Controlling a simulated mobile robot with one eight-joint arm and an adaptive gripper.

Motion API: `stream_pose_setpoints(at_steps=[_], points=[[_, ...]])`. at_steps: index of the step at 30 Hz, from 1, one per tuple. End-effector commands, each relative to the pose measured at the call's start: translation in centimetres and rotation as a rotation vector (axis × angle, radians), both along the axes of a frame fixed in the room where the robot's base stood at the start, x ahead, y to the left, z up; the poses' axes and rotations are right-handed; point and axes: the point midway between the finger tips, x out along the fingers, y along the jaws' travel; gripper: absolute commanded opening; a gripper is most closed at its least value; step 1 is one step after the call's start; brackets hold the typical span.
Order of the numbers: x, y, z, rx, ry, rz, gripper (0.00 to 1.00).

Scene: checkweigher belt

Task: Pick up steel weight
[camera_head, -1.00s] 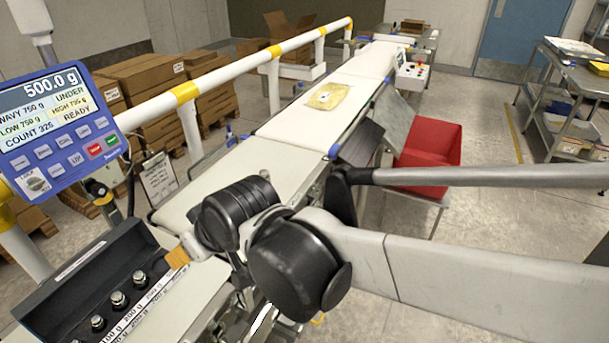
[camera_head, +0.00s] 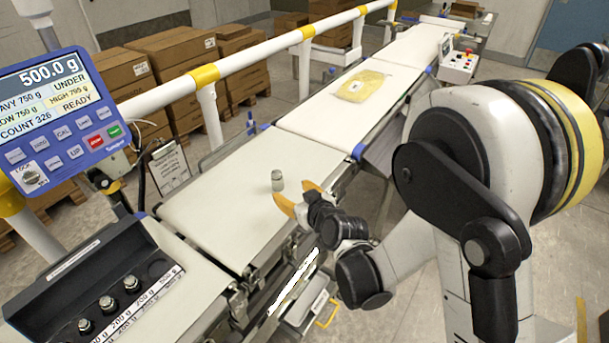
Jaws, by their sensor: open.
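A small steel weight (camera_head: 277,181) stands upright on the white weighing belt (camera_head: 225,205), near the middle of its length. My gripper (camera_head: 297,196) is just to the right of the weight with its orange-yellow fingertips apart. It is open and appears empty, with the fingertips close to the weight; I cannot tell whether they touch it. Several other steel weights sit in a black case (camera_head: 60,275) at the lower left, with a strip of gram labels along its edge. The blue indicator (camera_head: 60,110) reads 500.0 g and UNDER.
A yellow bag (camera_head: 362,85) lies farther along the belt line. A white rail with yellow bands (camera_head: 265,50) runs along the left side. A clipboard (camera_head: 168,168) hangs below it. Cardboard boxes (camera_head: 180,60) stand behind. The belt left of the weight is clear.

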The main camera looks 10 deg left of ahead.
Motion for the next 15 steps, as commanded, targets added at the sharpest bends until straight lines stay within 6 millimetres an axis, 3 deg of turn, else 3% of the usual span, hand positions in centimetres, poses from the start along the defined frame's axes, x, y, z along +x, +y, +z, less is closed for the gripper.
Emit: stream_pose_setpoints(at_steps=[6,15], points=[[2.6,2.0,-1.5,-0.001,0.001,0.000,0.59],[5.5,4.6,-2.4,-0.001,0.002,0.000,0.59]])
